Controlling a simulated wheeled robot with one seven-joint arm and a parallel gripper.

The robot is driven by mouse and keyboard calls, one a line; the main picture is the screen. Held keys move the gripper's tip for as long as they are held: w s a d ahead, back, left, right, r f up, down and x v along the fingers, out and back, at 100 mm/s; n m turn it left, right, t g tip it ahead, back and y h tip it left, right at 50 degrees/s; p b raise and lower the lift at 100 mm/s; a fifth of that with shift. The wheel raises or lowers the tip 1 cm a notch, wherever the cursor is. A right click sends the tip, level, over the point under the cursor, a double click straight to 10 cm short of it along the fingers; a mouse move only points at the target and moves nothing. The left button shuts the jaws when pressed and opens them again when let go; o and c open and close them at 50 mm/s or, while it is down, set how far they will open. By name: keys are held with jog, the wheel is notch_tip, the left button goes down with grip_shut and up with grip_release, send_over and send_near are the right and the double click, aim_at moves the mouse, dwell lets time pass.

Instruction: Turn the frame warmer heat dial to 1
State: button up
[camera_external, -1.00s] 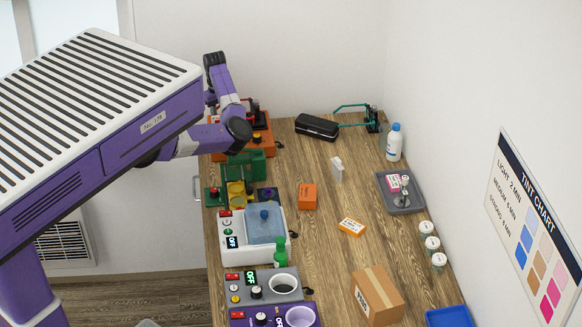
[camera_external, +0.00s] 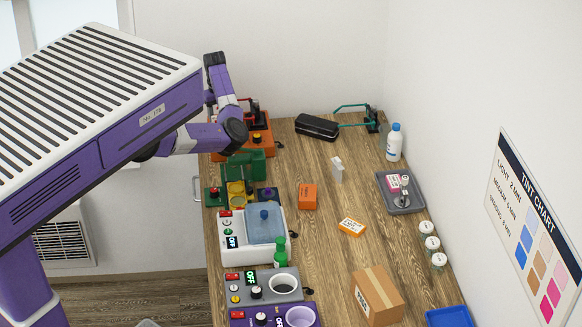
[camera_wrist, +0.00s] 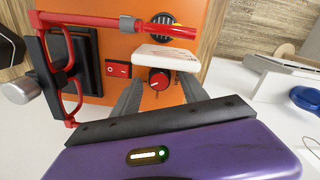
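The frame warmer appears to be the orange unit (camera_external: 264,146) at the far end of the bench; its orange panel (camera_wrist: 110,12) fills the upper wrist view. The heat dial (camera_wrist: 159,80) looks like a black-rimmed red knob with a pale pointer mark; its numbers are not readable. My gripper (camera_wrist: 160,88) has two grey fingers spread apart, one on each side of the dial. I cannot tell whether they touch it. A white piece (camera_wrist: 165,57) sits just above the dial. In the external view my gripper is not clearly visible behind my arm.
A red rocker switch (camera_wrist: 117,70) lies left of the dial. A red glasses frame (camera_wrist: 120,23) crosses above, beside a black block (camera_wrist: 87,62). A green device (camera_external: 247,160) stands close in front of the orange unit.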

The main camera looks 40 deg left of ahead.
notch_tip(320, 180, up, 8)
jog(key=shift+s+f+p, duration=0.1)
jog(key=shift+s+p, duration=0.05)
jog(key=shift+p, duration=0.2)
dwell(0.4)
jog(key=shift+a, duration=0.1)
